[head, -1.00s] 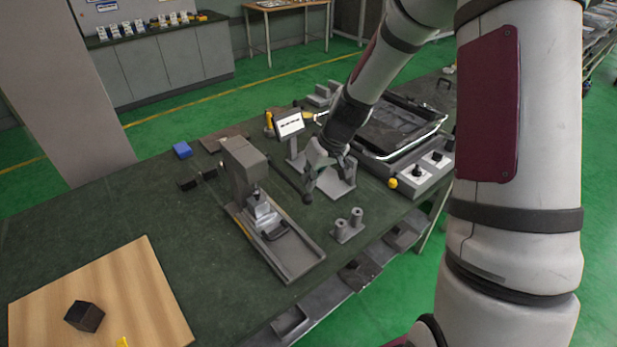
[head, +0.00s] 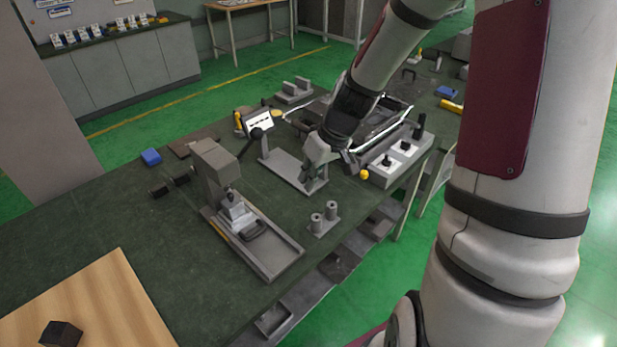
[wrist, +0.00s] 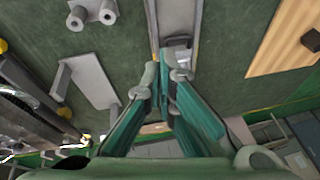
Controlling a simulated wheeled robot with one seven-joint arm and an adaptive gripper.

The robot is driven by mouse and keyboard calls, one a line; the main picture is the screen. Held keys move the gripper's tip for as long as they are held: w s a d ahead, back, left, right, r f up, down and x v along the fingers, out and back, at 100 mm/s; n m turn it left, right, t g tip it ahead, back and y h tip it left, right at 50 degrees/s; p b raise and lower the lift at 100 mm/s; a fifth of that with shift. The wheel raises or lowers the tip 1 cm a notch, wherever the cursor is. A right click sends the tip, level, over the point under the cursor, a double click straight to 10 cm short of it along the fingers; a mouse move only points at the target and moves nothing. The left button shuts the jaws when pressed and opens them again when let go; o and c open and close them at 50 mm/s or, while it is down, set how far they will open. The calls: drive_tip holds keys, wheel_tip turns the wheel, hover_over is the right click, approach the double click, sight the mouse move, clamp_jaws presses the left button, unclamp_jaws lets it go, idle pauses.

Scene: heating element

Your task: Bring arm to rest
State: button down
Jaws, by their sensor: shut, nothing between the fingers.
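My gripper (head: 328,172) hangs over the bench at the end of my arm in the head view, close to a grey plate fixture (head: 283,166). In the wrist view my gripper (wrist: 162,76) shows its two green-grey fingers close together with nothing between them. A grey press-like station (head: 217,172) stands to its left, with a small light block on its base. A two-post holder (head: 323,219) stands in front of the gripper. It also shows in the wrist view, at upper left (wrist: 91,13). I cannot tell whether the gripper touches the plate fixture.
A control box with knobs (head: 397,160) and a black tray (head: 385,118) lie just right of the gripper. A small display (head: 258,122) stands behind. A wooden board (head: 95,305) with a dark cube (head: 61,334) lies at front left.

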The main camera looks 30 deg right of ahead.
idle(0.6)
drive_tip(key=s+a+r+h+b, duration=0.1)
drive_tip(key=s+a+r, duration=0.2)
drive_tip(key=r, duration=0.3)
drive_tip(key=s+a+r+h+b, duration=0.1)
drive_tip(key=s+a+r, duration=0.1)
drive_tip(key=r, duration=0.4)
drive_tip(key=s+a+r+m+t+b, duration=0.1)
drive_tip(key=s+a+r+m+t, duration=0.1)
drive_tip(key=s+r, duration=0.4)
drive_tip(key=s, duration=0.5)
drive_tip(key=shift+s+r+t+h, duration=0.15)
drive_tip(key=shift+r+t+h, duration=0.15)
drive_tip(key=shift+r, duration=0.1)
